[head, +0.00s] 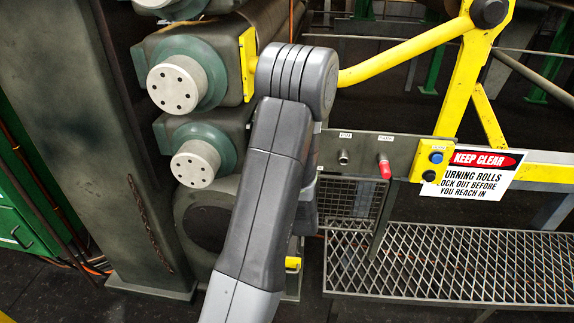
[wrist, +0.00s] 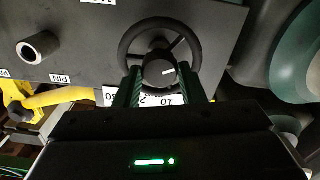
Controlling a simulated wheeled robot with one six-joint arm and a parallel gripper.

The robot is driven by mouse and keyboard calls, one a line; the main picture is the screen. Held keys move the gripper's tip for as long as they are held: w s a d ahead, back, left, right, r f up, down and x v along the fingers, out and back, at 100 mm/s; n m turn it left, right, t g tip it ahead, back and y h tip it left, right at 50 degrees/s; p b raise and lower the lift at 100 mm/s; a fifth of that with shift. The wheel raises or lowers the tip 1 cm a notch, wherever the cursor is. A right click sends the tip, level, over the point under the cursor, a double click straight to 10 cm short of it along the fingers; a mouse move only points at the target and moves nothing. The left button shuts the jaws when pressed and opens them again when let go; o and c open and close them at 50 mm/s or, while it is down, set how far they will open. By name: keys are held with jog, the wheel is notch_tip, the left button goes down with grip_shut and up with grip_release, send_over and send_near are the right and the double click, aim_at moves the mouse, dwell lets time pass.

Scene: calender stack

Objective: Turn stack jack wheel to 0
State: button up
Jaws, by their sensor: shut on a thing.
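In the wrist view, which shows labels upside down, the stack jack wheel (wrist: 124,52) is a dark round wheel with spokes on a grey panel. Its round black hub (wrist: 158,75) carries a short white mark. My gripper (wrist: 163,88) has one finger on each side of the hub and is shut on it. A white scale (wrist: 112,97) with figures such as 10 and 30 lies behind the fingers, which partly cover it. I cannot tell the exact reading. In the head view my arm hides the wheel and gripper.
A round metal fitting (wrist: 38,47) sits beside the wheel, near a PIN label. In the head view, a red handle (head: 385,168) hangs from the grey panel (head: 400,150). Green-collared rolls (head: 205,75) stand left of my arm. A yellow guard frame (head: 458,90) and warning sign (head: 470,175) are right.

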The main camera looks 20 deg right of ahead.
jog(key=o, duration=1)
jog(key=b+v, duration=0.4)
jog(key=v, duration=0.9)
jog(key=shift+s, duration=0.4)
jog(key=shift+a, duration=0.2)
